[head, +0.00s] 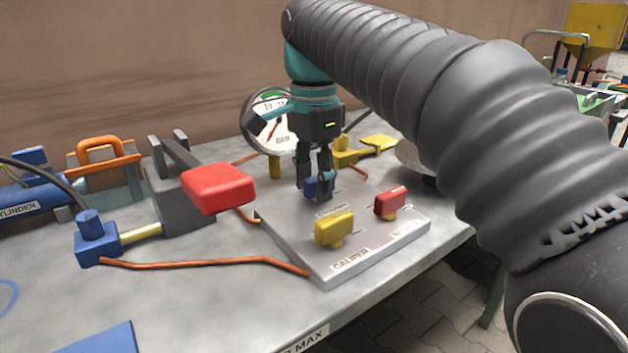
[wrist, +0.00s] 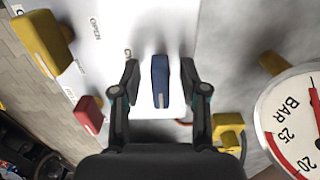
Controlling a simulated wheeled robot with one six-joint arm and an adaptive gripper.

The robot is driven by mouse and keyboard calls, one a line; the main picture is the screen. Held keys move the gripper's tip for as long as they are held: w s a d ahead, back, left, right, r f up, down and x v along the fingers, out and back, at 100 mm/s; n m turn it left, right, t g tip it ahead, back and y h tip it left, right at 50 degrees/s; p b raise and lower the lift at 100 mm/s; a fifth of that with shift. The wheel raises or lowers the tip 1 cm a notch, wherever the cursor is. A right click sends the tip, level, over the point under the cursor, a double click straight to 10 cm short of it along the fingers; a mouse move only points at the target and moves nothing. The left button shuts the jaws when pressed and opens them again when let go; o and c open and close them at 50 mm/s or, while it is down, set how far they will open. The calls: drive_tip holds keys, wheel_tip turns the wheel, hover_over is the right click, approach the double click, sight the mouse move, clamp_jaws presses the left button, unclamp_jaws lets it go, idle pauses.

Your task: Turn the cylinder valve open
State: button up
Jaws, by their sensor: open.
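A blue valve handle (head: 310,187) stands on the grey valve plate (head: 290,240), partly hidden by my fingers. In the wrist view the blue handle (wrist: 160,82) is a narrow upright bar with a pale line at one end. My gripper (head: 314,190) points down over it. In the wrist view my open gripper (wrist: 160,85) has one finger on each side of the blue handle, with a visible gap on both sides. A yellow handle (head: 334,228) and a red handle (head: 390,201) are on the same plate. The label by the blue handle is too small to read.
A pressure gauge (head: 272,122) stands behind the plate. A red-topped lever (head: 218,188) and a blue cylinder marked CYLINDER (head: 30,200) lie left. A copper pipe (head: 200,263) runs to the plate. A yellow-handled fitting (head: 365,150) is behind right.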

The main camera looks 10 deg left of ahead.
drive_tip(key=shift+c, duration=0.3)
clamp_jaws()
drive_tip(key=shift+r+n+p, duration=0.1)
drive_tip(key=shift+n+p, duration=0.2)
drive_tip(key=n+p, duration=0.3)
drive_tip(key=shift+s+d+r, duration=0.15)
drive_tip(key=shift+d, duration=0.05)
drive_tip(key=n+p, duration=0.3)
drive_tip(key=n, duration=0.2)
drive_tip(key=shift+d, duration=0.2)
drive_tip(key=n, duration=0.2)
drive_tip(key=n+p, duration=0.1)
drive_tip(key=n, duration=0.1)
drive_tip(key=shift+d+f, duration=0.2)
drive_tip(key=shift+w+d+n, duration=0.1)
drive_tip(key=shift+n, duration=1.25)
drive_tip(key=shift+w+d+n, duration=0.1)
drive_tip(key=shift+n, duration=1.25)
